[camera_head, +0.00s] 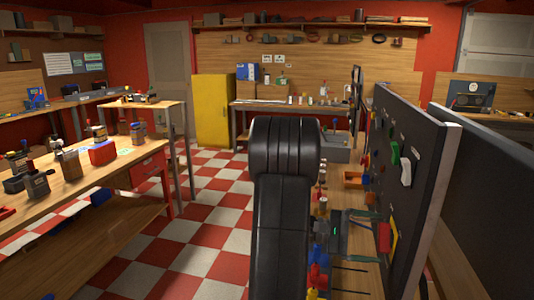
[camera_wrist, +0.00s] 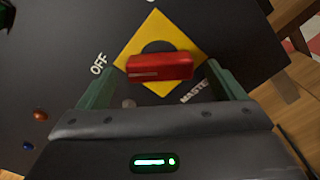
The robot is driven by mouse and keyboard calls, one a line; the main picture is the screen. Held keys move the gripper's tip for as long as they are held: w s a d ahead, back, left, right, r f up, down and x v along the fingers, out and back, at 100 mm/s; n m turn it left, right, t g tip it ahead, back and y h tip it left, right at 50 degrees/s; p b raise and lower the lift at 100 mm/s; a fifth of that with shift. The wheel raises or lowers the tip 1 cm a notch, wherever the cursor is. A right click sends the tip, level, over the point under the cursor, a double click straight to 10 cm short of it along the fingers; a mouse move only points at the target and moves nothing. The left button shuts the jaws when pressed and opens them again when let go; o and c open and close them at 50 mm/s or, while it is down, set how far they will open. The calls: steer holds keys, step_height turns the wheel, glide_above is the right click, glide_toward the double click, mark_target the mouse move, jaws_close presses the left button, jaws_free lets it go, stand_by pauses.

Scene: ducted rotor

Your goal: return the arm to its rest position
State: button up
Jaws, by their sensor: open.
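My gripper (camera_wrist: 160,68) is open, its two green fingers on either side of a red switch handle (camera_wrist: 160,66) in the wrist view. The handle sits on a yellow diamond plate (camera_wrist: 150,32) with a black centre, on a dark panel (camera_wrist: 60,60). "OFF" and part of "MASTER" are printed beside the plate. I cannot tell whether the fingers touch the handle. In the head view my gripper (camera_head: 366,224) is low right of centre, facing the panel (camera_head: 425,150), with the red handle (camera_head: 384,237) and yellow plate (camera_head: 394,238) close to its fingers. My black arm stands in front.
A workbench with bottles and a red box (camera_head: 102,152) is on the left. A yellow cabinet (camera_head: 213,110) stands at the back. A second dark panel (camera_head: 490,190) is at the right. Checkered floor (camera_head: 205,235) is clear between bench and arm.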

steer(key=shift+x, duration=0.8)
steer(key=m+b, duration=0.2)
steer(key=m, duration=0.1)
steer(key=shift+a+f+b, duration=0.2)
steer(key=shift+a+b, duration=0.05)
steer(key=shift+b, duration=0.15)
steer(key=m+b, duration=0.2)
steer(key=m, duration=0.3)
steer(key=shift+r, duration=0.1)
steer(key=m+b, duration=0.1)
steer(key=m, duration=0.4)
steer(key=shift+r, duration=0.1)
steer(key=shift+m, duration=2.1)
